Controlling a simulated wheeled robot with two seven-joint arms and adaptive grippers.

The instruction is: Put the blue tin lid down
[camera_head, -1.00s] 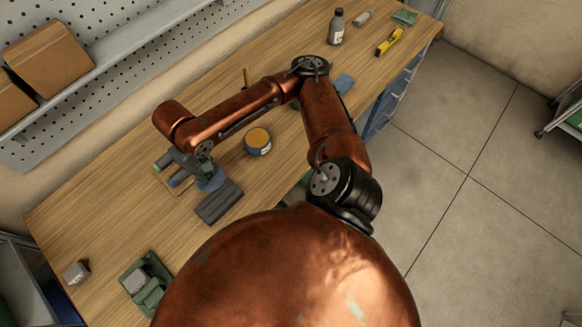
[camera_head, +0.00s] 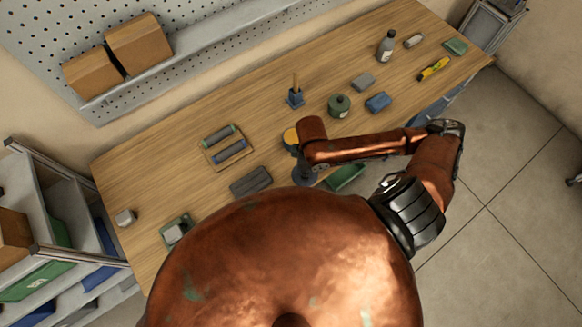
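My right arm comes in from the right and its gripper (camera_head: 304,167) points down over the bench. Beneath it is a small dark blue shape, the blue tin lid (camera_head: 303,179), mostly hidden by the wrist. The gripper appears shut on it, though the fingertips are too small to make out. A round tin with yellow-orange contents (camera_head: 291,137) stands just behind the gripper, partly covered by my arm. I cannot tell whether the lid touches the bench. My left gripper is out of view.
A wooden tray (camera_head: 211,160) with green and blue cylinders and a dark grey block (camera_head: 250,181) lie left of the gripper. A green bin (camera_head: 345,178) is right of it. A green round container (camera_head: 339,105) and blue block (camera_head: 378,102) stand behind. The bench's back left is clear.

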